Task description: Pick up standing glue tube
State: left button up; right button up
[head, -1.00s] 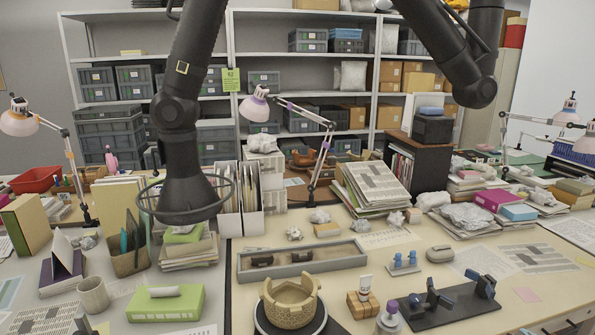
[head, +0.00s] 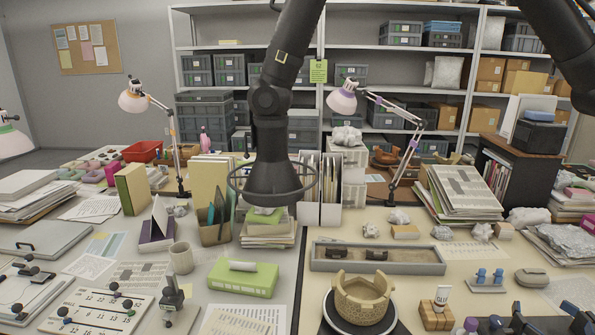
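The glue tube (head: 442,295) is small and white and stands upright in a tan wooden block (head: 434,316) at the lower right of the head view, right of the round pot. Neither gripper's fingers can be made out in the head view. A dark arm comes down from the top centre and ends in a flared part with a ring around it, over the stacked books. Part of another dark arm shows at the top right corner, well away from the tube.
The partly rebuilt pot (head: 363,299) stands just left of the block. A sand tray (head: 334,265) lies behind it. A purple-capped bottle (head: 471,325) and blue clamps (head: 580,319) are near the front right edge. A green box (head: 255,279) and mug (head: 181,258) are left.

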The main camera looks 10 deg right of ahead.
aim_at(443, 293)
jog(key=z, duration=1.35)
